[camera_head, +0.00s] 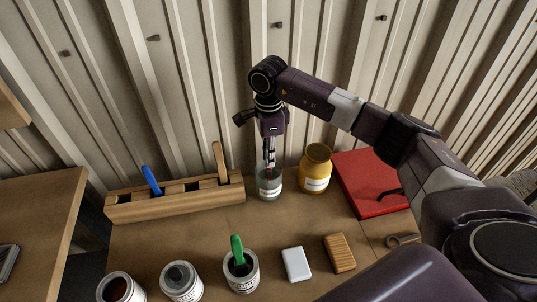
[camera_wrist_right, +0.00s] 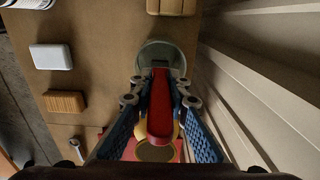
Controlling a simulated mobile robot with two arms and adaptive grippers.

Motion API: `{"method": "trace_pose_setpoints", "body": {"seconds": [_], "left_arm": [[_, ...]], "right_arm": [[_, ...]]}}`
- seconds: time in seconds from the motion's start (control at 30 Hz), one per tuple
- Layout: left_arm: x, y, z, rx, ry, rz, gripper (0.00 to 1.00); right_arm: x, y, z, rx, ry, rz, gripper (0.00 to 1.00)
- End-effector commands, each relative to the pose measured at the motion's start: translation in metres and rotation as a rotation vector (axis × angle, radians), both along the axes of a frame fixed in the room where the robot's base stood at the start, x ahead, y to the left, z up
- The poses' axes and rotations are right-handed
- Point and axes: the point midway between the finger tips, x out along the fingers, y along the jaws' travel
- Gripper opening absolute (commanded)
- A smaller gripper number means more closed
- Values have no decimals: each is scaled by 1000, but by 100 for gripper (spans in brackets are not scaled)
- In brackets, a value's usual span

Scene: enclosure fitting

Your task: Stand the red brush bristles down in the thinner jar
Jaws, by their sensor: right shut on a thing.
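My right gripper (camera_head: 269,166) points down over the clear glass jar (camera_head: 269,187), which has a white label too small to read and looks like the thinner jar. In the wrist view the gripper (camera_wrist_right: 160,100) is shut on the red brush (camera_wrist_right: 161,105), whose red handle lies between the blue-padded fingers. The far end of the brush is over the mouth of the glass jar (camera_wrist_right: 165,50). The bristles are hidden, and I cannot tell how deep they reach or whether they touch the jar. My left gripper is out of view.
A yellow jar (camera_head: 316,169) stands just right of the glass jar, with a red case (camera_head: 365,180) beyond. A wooden rack (camera_head: 175,199) with brushes is at the left. Several cans, one holding a green-handled brush (camera_head: 237,250), line the front. A corrugated wall stands behind.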

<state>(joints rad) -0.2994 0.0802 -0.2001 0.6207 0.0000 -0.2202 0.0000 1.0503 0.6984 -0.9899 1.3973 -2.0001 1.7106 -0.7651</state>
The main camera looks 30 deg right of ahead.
Motion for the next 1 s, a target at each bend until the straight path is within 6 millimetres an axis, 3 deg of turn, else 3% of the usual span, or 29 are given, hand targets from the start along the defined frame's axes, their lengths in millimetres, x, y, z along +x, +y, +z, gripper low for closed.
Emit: {"method": "trace_pose_setpoints", "body": {"seconds": [0.17,0.2,0.37,0.73,1.0], "left_arm": [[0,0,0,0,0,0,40],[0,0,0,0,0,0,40],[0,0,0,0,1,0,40],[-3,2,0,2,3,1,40],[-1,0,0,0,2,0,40]], "right_arm": [[0,0,0,0,0,0,0],[0,0,0,0,0,0,18],[0,0,0,0,0,0,36],[1,0,7,0,-2,0,36],[2,0,58,-1,-6,0,36]]}}
